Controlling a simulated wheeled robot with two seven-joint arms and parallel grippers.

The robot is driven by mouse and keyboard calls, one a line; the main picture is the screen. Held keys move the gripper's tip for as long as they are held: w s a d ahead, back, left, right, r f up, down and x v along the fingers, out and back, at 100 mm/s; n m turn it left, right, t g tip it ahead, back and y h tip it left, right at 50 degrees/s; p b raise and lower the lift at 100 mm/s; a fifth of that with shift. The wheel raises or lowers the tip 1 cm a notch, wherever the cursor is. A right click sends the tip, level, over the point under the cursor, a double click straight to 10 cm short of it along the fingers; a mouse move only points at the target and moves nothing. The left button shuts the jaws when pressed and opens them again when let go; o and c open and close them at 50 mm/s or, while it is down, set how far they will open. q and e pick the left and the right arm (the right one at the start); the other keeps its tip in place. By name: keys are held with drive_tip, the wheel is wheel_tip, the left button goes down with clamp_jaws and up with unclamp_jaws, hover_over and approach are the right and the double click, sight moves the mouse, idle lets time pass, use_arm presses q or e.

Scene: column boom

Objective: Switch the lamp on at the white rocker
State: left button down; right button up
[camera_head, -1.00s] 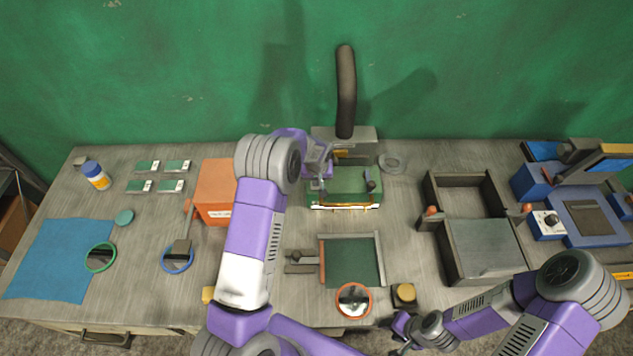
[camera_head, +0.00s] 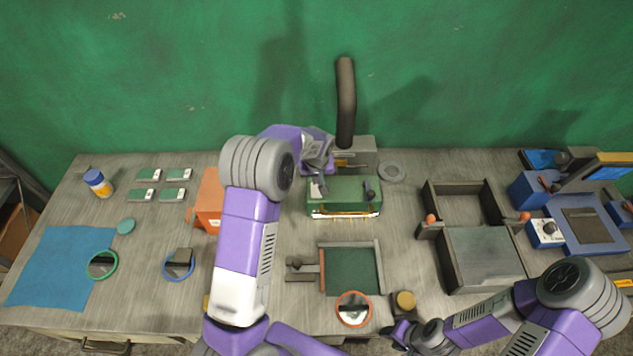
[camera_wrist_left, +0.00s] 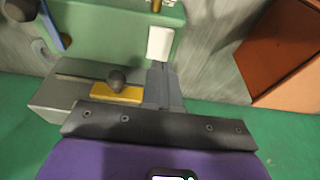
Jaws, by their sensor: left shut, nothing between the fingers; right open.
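The green box (camera_head: 343,190) stands against the back of the table, with a bright strip along its front edge. The white rocker (camera_wrist_left: 160,43) is a small white block on the green box, seen in the left wrist view. My left gripper (camera_wrist_left: 160,68) is shut and empty. Its tips are right at the rocker's near edge in that view; I cannot tell whether they touch. In the head view my left gripper (camera_head: 320,184) is over the box's left part and hides the rocker there. My right gripper (camera_head: 398,335) is open near the table's front edge, far from the box.
A grey block with a yellow plate and dark knob (camera_wrist_left: 116,82) is close by the fingers. An orange box (camera_head: 209,203) stands left of the green box. A dark bent tube (camera_head: 345,100) rises behind. A dark-green tray (camera_head: 350,270) lies in front.

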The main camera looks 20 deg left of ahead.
use_arm(q)
wheel_tip(320, 180, up, 6)
drive_tip(key=s+d, duration=0.1)
drive_tip(key=s, duration=0.1)
drive_tip(key=shift+s+d+f+b, duration=0.15)
drive_tip(key=shift+s+b, duration=0.15)
drive_tip(key=shift+s, duration=0.1)
